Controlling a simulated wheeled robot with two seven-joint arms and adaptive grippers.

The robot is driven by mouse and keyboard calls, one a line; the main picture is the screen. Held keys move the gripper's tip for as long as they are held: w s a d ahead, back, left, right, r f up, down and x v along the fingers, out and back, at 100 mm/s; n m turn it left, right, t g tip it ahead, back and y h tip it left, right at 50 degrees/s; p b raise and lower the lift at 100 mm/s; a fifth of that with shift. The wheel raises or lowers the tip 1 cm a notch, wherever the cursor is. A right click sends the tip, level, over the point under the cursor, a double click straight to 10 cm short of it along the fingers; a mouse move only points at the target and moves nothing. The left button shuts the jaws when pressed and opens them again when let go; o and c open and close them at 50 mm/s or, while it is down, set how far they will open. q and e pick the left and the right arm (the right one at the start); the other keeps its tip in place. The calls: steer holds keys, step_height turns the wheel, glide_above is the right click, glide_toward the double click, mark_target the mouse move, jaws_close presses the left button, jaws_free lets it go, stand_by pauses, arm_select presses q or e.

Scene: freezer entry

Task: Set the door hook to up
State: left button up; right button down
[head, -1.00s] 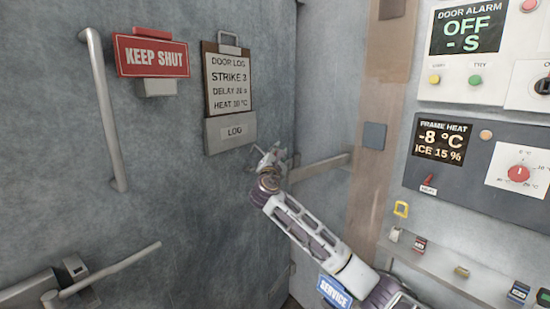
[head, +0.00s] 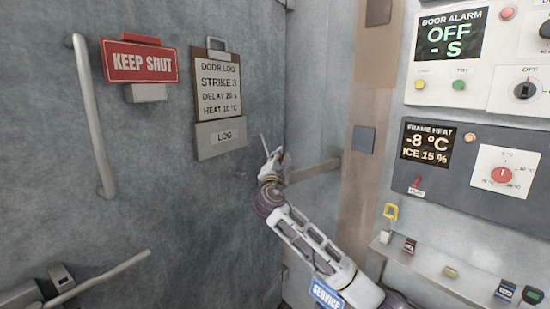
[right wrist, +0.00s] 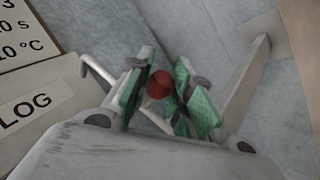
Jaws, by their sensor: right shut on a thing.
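My right gripper (head: 272,160) is at the door's right edge, right of and below the door log board. In the right wrist view its green-padded fingers (right wrist: 160,92) are closed around a red knob (right wrist: 159,84). A thin pale rod, which looks like part of the door hook (right wrist: 96,74), shows just left of the fingers. In the head view the rod (head: 264,143) points upward, tilted slightly left, above my gripper. The hook's pivot is hidden behind the fingers. My left gripper is not in view.
A flat grey bar (head: 315,170) runs from beside my gripper to the frame. The log board (head: 218,98), "KEEP SHUT" sign (head: 139,63) and vertical handle (head: 92,115) are on the door. A control panel (head: 470,165) and small shelf (head: 440,275) are at the right.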

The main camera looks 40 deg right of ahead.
steer(key=shift+s+d+f, duration=0.25)
steer(key=shift+s+d, duration=0.05)
steer(key=shift+s, duration=0.25)
steer(key=shift+s+d+f, duration=0.1)
steer(key=shift+s+f, duration=0.05)
steer(key=shift+s, duration=0.1)
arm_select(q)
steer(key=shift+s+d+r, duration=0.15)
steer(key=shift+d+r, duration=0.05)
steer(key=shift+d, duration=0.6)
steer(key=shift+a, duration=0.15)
arm_select(e)
steer(key=c, duration=1.6)
jaws_free()
steer(key=o, duration=0.4)
steer(key=shift+s+d, duration=0.1)
steer(key=shift+c, duration=0.2)
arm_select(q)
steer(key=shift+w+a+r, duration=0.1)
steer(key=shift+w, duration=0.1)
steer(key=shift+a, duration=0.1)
arm_select(e)
steer(key=shift+a, duration=0.2)
